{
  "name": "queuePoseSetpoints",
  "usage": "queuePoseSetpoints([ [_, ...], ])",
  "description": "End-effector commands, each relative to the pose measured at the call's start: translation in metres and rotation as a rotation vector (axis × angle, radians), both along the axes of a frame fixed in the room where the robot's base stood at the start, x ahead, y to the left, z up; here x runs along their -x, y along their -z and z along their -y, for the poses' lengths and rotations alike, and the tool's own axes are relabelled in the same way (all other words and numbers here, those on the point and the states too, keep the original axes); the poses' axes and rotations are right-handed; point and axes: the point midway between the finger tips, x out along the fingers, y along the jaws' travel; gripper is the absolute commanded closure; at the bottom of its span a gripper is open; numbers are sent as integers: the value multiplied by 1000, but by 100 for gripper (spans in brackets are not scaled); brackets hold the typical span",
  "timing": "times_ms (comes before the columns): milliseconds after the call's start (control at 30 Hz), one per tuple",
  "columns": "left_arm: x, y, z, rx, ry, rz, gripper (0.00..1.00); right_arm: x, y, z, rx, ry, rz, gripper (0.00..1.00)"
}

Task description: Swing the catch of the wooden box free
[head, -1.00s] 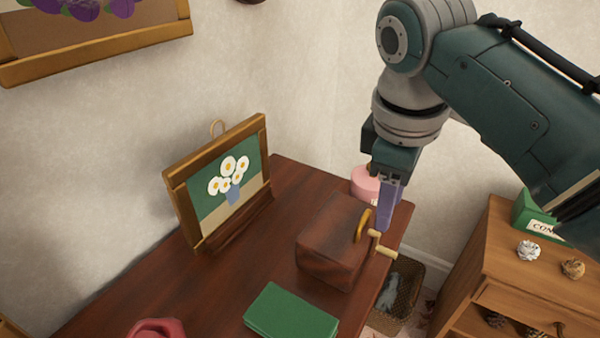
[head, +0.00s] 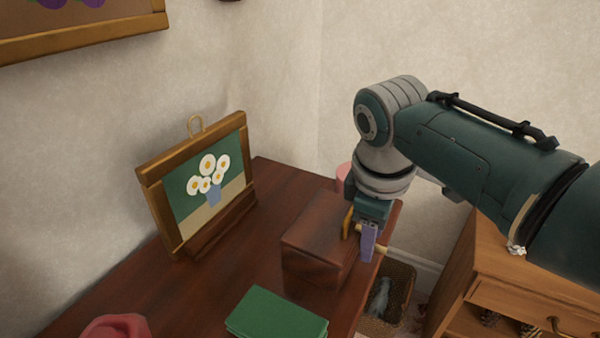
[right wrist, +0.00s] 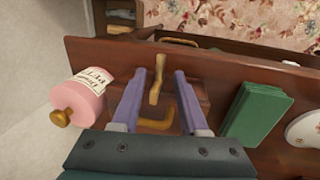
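The dark wooden box (head: 316,238) sits on the dark red-brown table near its right edge. Brass-coloured fittings (head: 348,221) are on its right side, partly hidden by my right gripper. My right gripper (head: 368,244) is low beside that side of the box, pointing down. In the right wrist view its two purple fingers (right wrist: 155,95) are apart, one on each side of an upright brass piece (right wrist: 157,78), which seems to be the catch; I see no clear contact. A bent brass piece (right wrist: 162,120) lies nearer the palm. My left gripper is out of view.
A framed daisy picture (head: 205,190) stands on the table (head: 215,290) behind the box. A green book (head: 277,315) lies in front. A pink bottle (right wrist: 85,97) is close to the gripper. A wooden cabinet (head: 500,270) stands at right, with a basket (head: 388,293) below.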

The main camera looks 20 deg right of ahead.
Motion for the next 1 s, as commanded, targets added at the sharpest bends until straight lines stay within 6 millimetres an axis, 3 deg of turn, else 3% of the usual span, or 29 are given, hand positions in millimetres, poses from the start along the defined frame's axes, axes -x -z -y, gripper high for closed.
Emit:
queuePoseSetpoints([
  [33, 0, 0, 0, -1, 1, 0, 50, 0, 0, 0, 0, 0, 0, 63],
  [367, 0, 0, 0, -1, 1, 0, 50, 0, 0, -1, -1, -1, -1, 100],
  [767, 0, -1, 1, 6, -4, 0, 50, 1, 0, -1, -4, -2, -3, 100],
  [1000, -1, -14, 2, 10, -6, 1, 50, 4, -1, 1, -38, 0, 37, 100],
])
